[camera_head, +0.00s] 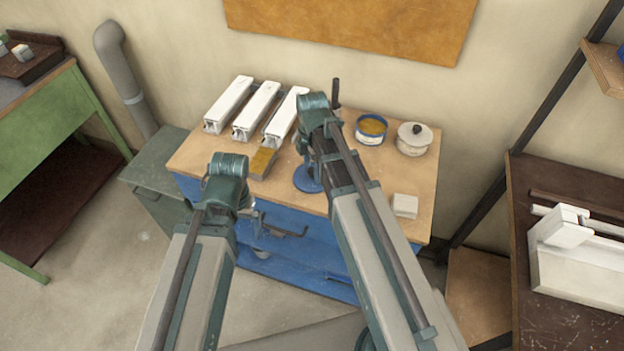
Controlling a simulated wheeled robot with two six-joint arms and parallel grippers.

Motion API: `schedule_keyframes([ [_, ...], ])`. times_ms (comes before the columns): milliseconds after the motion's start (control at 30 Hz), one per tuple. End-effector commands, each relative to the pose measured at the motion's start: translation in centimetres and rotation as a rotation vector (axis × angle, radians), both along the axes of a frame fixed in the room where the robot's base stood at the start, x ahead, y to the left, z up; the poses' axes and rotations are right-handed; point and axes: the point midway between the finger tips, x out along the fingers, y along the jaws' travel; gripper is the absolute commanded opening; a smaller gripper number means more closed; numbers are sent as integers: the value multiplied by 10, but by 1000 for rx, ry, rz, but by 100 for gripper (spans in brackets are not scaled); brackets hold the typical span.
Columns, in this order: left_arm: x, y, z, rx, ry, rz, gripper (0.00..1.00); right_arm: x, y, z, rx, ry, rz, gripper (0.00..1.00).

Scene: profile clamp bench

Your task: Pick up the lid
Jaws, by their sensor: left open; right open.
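A pale round pot (412,146) stands at the right back of the wooden bench, and a lid with a dark knob (416,130) appears to sit on it. An open blue tin (371,129) with yellowish contents stands to its left. A flat blue disc (307,179) lies near the bench's front, partly behind my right arm; I cannot tell whether it is a lid. My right gripper (301,143) is open over the bench, left of the tin and mostly hidden by its wrist. My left gripper (247,202) is open by the front left edge, also largely hidden.
Several long white profiles (257,111) lie at the bench's left back. A block with a yellow top (263,161) sits in front of them. A white block (404,206) lies at the front right. A dark upright rod (336,93) stands behind my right wrist.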

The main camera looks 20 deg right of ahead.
Motion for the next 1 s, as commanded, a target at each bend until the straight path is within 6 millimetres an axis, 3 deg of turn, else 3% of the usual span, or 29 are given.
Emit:
schedule_keyframes([
  [100,0,0,1,0,0,0,100,0,0,1,0,0,0,68],
  [500,0,0,1,0,0,0,100,0,0,1,0,0,0,0],
  [1000,0,0,10,0,0,0,100,0,0,10,0,0,0,0],
])
